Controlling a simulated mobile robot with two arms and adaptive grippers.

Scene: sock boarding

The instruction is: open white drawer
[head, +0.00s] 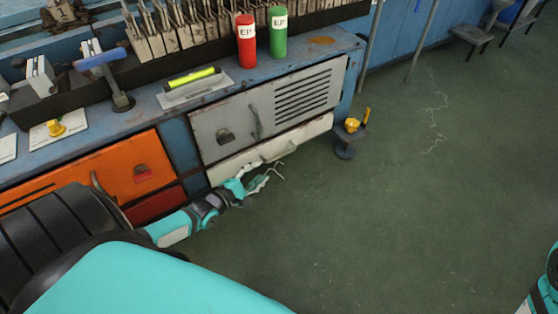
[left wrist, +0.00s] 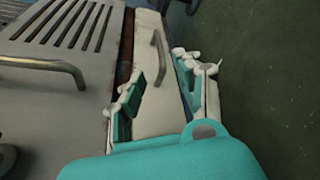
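The white drawer (head: 305,133) is a low, long front under the grey door of the blue workbench. It also shows in the left wrist view (left wrist: 145,100). Its metal handle (left wrist: 159,55) stands out from the front, just beyond my fingertips in the wrist view. My left gripper (head: 264,174) is in front of the drawer, with its fingers spread and nothing between them. In the left wrist view the open fingers (left wrist: 160,75) lie on either side of the line to the handle. Whether they touch the drawer I cannot tell. My right gripper is out of view.
A grey vented door (head: 262,106) with its own handle is above the drawer. An orange drawer (head: 120,175) is to the left. Red (head: 246,48) and green (head: 278,40) bottles stand on the bench.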

